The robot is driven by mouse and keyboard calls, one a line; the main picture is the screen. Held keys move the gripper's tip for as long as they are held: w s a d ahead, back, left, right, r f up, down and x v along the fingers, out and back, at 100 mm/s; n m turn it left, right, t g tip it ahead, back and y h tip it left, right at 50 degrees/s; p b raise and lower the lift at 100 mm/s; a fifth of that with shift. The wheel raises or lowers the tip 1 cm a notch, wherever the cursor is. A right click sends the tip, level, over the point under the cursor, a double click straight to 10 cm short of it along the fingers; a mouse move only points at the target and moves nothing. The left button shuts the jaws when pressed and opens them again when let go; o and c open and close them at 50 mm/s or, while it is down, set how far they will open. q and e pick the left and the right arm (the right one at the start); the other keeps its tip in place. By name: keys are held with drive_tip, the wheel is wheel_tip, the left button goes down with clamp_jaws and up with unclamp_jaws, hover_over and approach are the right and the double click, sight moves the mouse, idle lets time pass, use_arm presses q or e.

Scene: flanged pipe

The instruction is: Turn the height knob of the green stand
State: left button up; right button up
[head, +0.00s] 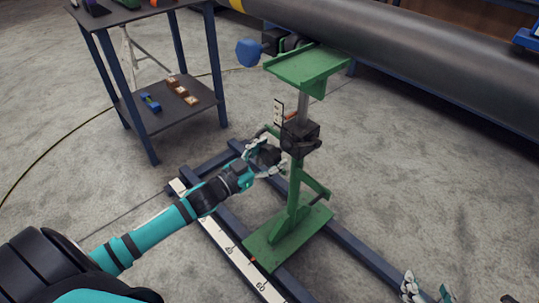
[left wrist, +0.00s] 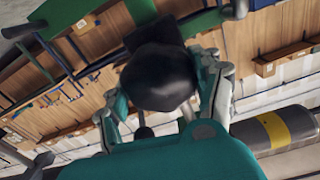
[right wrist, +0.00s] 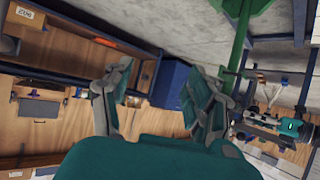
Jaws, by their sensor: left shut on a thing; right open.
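The green stand (head: 288,238) stands upright on dark rails, with a flat green top plate (head: 303,66) close to the big grey pipe (head: 400,50). A black block (head: 300,137) sits on its post beside a small upright scale (head: 278,112). My left gripper (head: 266,158) is at the left side of the stand, at about the block's height. In the left wrist view the round black height knob (left wrist: 160,77) sits between its fingers, which are shut on it. My right gripper (right wrist: 160,95) is open and empty; its fingertips show at the bottom right of the head view (head: 425,290).
A ruler strip (head: 228,245) runs along the left rail. A dark shelf table (head: 165,105) with small blocks stands at the back left. A blue and black part (head: 250,52) sits beside the stand's top. Bare floor lies to the right of the stand.

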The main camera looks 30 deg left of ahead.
use_arm(q)
drive_tip(key=shift+r+m+p, duration=0.1)
drive_tip(key=shift+m+p, duration=0.95)
drive_tip(key=shift+m, duration=0.15)
drive_tip(key=m+p, duration=0.1)
drive_tip(key=m, duration=0.1)
drive_tip(key=shift+d+m, duration=0.1)
drive_tip(key=shift+m, duration=0.3)
drive_tip(key=shift+m+p, duration=0.55)
drive_tip(key=shift+m, duration=0.35)
drive_tip(key=m, duration=0.3)
drive_tip(key=shift+d+f+p, duration=0.1)
drive_tip(key=shift+f+p, duration=0.1)
drive_tip(key=shift+p, duration=0.15)
drive_tip(key=shift+m, duration=1.3)
drive_tip(key=shift+f+m, duration=0.1)
drive_tip(key=shift+m, duration=0.2)
use_arm(e)
drive_tip(key=s+d+f+g+h, duration=0.1)
drive_tip(key=s+d+f+g, duration=0.1)
drive_tip(key=s+g, duration=0.2)
drive_tip(key=s+d+f+g+h, duration=0.1)
drive_tip(key=s+d+f+g, duration=0.1)
drive_tip(key=s, duration=0.6)
drive_tip(key=shift+s+d+f+g, duration=0.2)
drive_tip(key=shift+s+f+g, duration=0.25)
drive_tip(key=shift+g, duration=0.65)
